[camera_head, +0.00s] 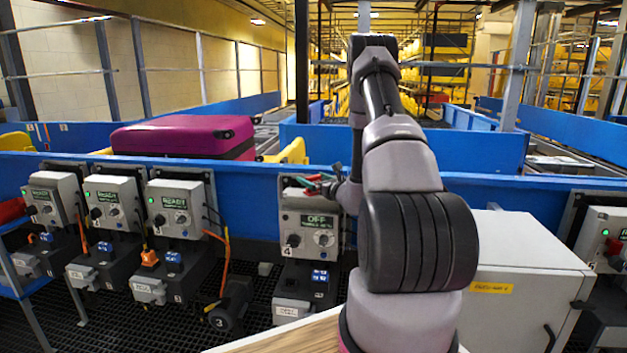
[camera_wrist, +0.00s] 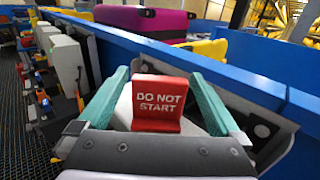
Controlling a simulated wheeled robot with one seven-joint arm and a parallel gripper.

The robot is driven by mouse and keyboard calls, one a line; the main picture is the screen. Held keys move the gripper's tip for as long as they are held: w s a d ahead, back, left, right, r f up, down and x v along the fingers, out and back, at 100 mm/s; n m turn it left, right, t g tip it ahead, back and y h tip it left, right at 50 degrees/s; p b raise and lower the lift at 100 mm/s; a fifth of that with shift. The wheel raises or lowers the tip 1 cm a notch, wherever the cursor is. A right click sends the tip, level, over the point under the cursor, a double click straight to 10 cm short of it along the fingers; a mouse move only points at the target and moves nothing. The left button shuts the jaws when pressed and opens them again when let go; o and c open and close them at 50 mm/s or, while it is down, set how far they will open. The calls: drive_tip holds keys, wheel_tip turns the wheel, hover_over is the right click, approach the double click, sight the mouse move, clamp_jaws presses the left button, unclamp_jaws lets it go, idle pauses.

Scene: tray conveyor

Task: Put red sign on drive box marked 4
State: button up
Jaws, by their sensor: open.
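The red sign (camera_wrist: 160,103) reads "DO NOT START" and stands upright between my two green fingers in the wrist view. My gripper (camera_wrist: 160,78) is open, with a gap on each side of the sign. In the head view, my gripper (camera_head: 322,184) is at the top of the drive box marked 4 (camera_head: 300,222), whose display reads OFF. A bit of red shows there between the fingers. The sign appears to rest on the box top, but its lower edge is partly hidden by my gripper.
Several other drive boxes (camera_head: 180,204) with READY displays and green lights stand in a row to the left. A blue conveyor rail (camera_head: 258,190) runs behind them, with a magenta suitcase (camera_head: 185,137) beyond. A grey cabinet (camera_head: 525,265) stands to the right.

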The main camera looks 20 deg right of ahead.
drive_tip(key=shift+r, duration=0.25)
drive_tip(key=s+d, duration=0.2)
drive_tip(key=s, duration=0.9)
drive_tip(key=s+a+r+n+g+y, duration=0.2)
drive_tip(key=a+r+n+g+y, duration=0.3)
drive_tip(key=a+r+n+y, duration=0.6)
drive_tip(key=s+a+r+n+g+h, duration=0.2)
drive_tip(key=s+a+r+n+g, duration=0.25)
drive_tip(key=s+a, duration=0.35)
drive_tip(key=s+a+r+n+g+h, duration=0.1)
drive_tip(key=s+a+r+n+g, duration=0.3)
drive_tip(key=s+a+n+g, duration=0.3)
drive_tip(key=s+d+r+n+t+h, duration=0.5)
drive_tip(key=s+r+n+t+h, duration=0.1)
drive_tip(key=s+r+n+h, duration=0.1)
drive_tip(key=shift+s+d+r+h, duration=0.35)
drive_tip(key=shift+s+r+h, duration=0.2)
drive_tip(key=shift+s+h, duration=0.65)
